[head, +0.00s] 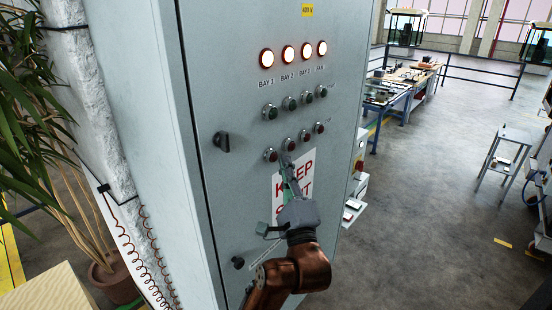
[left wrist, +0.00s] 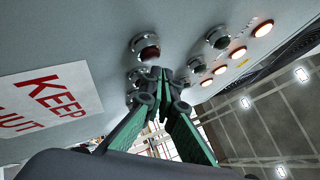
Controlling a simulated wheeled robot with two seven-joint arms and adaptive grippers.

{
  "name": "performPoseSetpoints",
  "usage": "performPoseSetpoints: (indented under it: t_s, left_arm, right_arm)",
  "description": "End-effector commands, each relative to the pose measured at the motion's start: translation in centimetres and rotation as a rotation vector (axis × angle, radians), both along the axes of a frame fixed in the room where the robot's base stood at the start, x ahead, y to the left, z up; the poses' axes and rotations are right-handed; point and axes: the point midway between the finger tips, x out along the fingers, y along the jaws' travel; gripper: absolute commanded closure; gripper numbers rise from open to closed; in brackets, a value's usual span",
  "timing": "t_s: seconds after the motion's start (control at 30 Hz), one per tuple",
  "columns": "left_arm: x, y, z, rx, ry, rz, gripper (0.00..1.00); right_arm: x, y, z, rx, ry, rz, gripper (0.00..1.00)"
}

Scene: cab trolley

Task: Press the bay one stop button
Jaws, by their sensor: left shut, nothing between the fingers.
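The bay one stop button (head: 271,154) is the leftmost red button in the lower row on the grey cabinet door, under the BAY 1 column. The large dark red button in a metal collar in the left wrist view (left wrist: 148,48) appears to be it. My left gripper (head: 285,160) is shut and empty, its fingers pointing up at the panel just right of that button and below the middle stop button (head: 289,145). In the left wrist view its fingertips (left wrist: 162,76) are beside the red button; contact cannot be told. My right gripper is not in view.
Green buttons (head: 270,112) sit above the red row, under lit lamps (head: 266,58). A KEEP SHUT sign (head: 306,166) is partly behind my gripper. A black rotary switch (head: 222,141) is to the left. A plant (head: 60,150) stands left of the cabinet; open floor lies right.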

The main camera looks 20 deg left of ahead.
Motion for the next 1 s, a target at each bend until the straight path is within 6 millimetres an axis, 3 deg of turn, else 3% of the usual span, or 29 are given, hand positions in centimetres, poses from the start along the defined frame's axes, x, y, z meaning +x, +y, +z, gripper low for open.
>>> performPoseSetpoints:
  t_s: [1.0]
  left_arm:
    - [0.41,1.06,-0.02,0.000,0.002,0.000,1.00]
  right_arm:
    - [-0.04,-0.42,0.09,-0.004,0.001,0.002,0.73]
